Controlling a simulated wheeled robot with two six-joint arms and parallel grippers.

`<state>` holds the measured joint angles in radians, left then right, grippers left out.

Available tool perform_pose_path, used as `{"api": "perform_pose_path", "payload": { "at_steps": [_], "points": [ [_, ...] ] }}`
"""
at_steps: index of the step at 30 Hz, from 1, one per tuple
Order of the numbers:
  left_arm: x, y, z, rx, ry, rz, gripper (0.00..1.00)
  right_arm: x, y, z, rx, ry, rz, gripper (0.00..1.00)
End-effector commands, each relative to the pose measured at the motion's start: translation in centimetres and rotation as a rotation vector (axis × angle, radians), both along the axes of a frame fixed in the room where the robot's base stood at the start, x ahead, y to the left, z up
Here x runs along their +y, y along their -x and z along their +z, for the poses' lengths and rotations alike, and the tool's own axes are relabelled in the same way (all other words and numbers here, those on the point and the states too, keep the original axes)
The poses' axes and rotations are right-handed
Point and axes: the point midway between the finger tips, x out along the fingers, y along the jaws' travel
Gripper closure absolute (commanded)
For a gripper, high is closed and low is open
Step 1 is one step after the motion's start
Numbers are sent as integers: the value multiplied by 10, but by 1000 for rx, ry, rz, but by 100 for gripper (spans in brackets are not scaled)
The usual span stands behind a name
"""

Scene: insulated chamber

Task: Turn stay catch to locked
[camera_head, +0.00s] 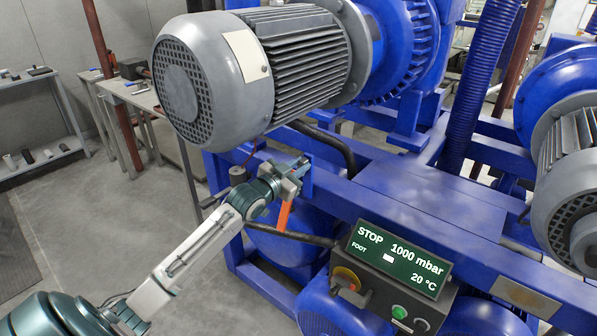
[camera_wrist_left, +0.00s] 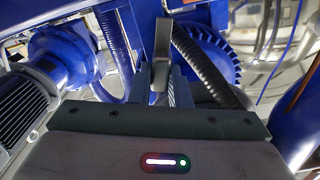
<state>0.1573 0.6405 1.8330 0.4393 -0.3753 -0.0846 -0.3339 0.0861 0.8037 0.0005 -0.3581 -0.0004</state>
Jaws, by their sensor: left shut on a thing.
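My left gripper (camera_head: 297,166) reaches in from the left to the blue frame, below the large grey motor. In the left wrist view, its fingers (camera_wrist_left: 160,90) are closed around the lower part of a grey upright lever (camera_wrist_left: 162,42), which I take for the stay catch. The lever's top stands out beyond the fingers. In the head view the gripper hides most of what it holds. An orange strip (camera_head: 284,215) hangs just below the gripper; I cannot tell whether it belongs to the catch. No locked marking is readable. My right gripper is not in view.
The grey motor (camera_head: 255,75) hangs close above the gripper. A blue beam (camera_head: 400,222) runs right of it. A control box (camera_head: 392,285) reads STOP, 1000 mbar, 20 °C. A dark hose (camera_head: 325,140) passes nearby. Grey floor (camera_head: 100,235) lies open at left.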

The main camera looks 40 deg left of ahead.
Motion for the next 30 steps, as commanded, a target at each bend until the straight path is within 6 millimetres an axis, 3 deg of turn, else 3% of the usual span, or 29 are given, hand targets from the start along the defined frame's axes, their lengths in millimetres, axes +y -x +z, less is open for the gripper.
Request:
{"api": "perform_pose_path", "payload": {
  "at_steps": [3,12,30],
  "points": [
    [-1,0,-2,-11,-110,-1,100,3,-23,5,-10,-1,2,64],
    [-2,0,-3,-33,-395,-1,100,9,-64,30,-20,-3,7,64],
    [-3,0,-4,-74,-950,0,100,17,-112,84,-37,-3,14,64]
  ]
}}
